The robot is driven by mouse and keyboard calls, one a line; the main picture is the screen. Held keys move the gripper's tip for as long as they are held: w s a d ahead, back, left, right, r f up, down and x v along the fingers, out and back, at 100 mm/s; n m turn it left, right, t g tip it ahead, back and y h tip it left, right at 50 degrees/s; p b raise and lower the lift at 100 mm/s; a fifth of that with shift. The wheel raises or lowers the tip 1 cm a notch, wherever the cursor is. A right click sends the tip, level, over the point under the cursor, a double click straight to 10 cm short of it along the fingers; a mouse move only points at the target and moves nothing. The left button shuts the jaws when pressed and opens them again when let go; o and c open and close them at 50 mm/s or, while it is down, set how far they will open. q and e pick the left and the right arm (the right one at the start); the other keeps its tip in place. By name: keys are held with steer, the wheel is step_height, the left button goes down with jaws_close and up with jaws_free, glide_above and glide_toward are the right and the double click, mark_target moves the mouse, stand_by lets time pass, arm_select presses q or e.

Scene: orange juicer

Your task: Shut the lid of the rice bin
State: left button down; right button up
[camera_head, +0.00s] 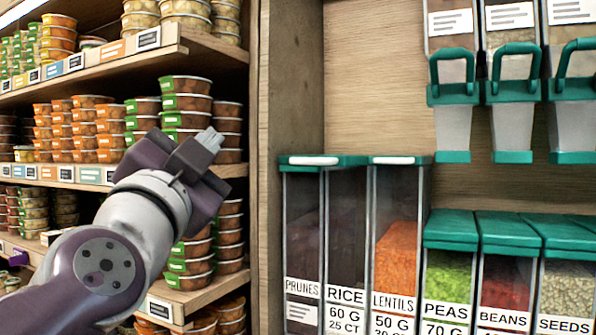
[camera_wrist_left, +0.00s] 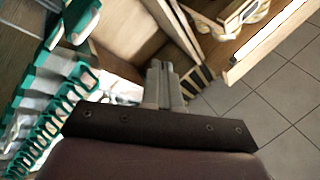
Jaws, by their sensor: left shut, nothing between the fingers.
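The rice bin (camera_head: 345,225) is a tall clear bin labelled RICE in the head view, between the prunes and lentils bins. Its contents look dark. A teal edge (camera_head: 354,160) shows at its top, but I cannot tell from this angle how the lid sits. My left gripper (camera_head: 210,140) is shut and empty, up and to the left of the bin, in front of the shelf of tubs. Its closed fingers also show in the left wrist view (camera_wrist_left: 166,82). My right gripper is not in view.
The prunes bin (camera_head: 303,230) and lentils bin (camera_head: 396,250) flank the rice bin closely. Lower peas (camera_head: 450,270), beans and seeds bins have teal lids. Handled dispensers (camera_head: 455,110) hang above right. A wooden partition (camera_head: 287,80) stands between the tub shelves and the bins.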

arm_select(q)
steer(key=s+d+f+m+g+h+b, duration=0.1)
steer(key=s+d+m+g+h, duration=0.2)
steer(key=m, duration=0.4)
steer(key=m+g+h+p, duration=0.2)
steer(key=m+p, duration=0.2)
steer(key=m, duration=0.1)
glide_toward(307, 162)
steer(key=p+x, duration=0.2)
steer(key=x, duration=0.4)
steer(key=shift+r, duration=0.1)
steer(key=shift+w+d, duration=0.15)
steer(key=shift+w, duration=0.25)
